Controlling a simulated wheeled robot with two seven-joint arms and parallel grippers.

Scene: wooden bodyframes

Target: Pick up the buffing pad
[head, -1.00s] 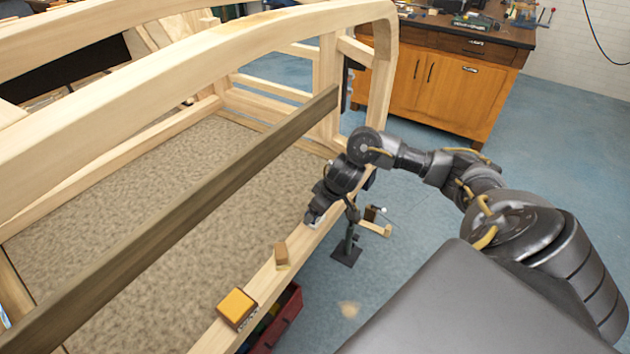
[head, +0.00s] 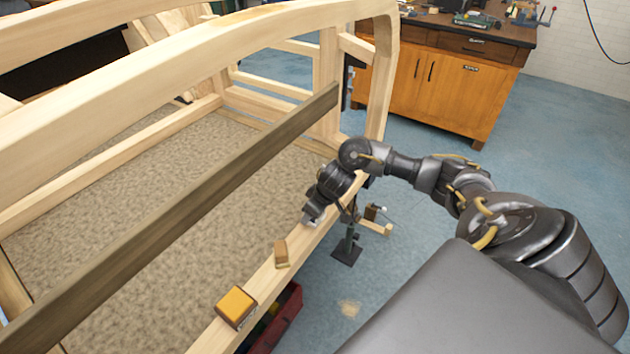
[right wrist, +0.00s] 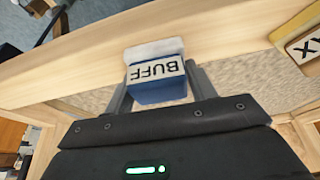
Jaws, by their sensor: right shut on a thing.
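In the head view my right gripper (head: 311,217) is at the light wooden rail of the bodyframe, and the pad is mostly hidden there. I cannot tell whether the pad touches the rail (head: 262,280). My left gripper is not in view.
A small brown wooden block (head: 281,252) and a larger orange-topped block (head: 236,305) sit on the rail nearer me. A dark beam (head: 190,200) runs across the frame. A red bin (head: 280,318) is below the rail. A wooden cabinet (head: 440,80) stands behind.

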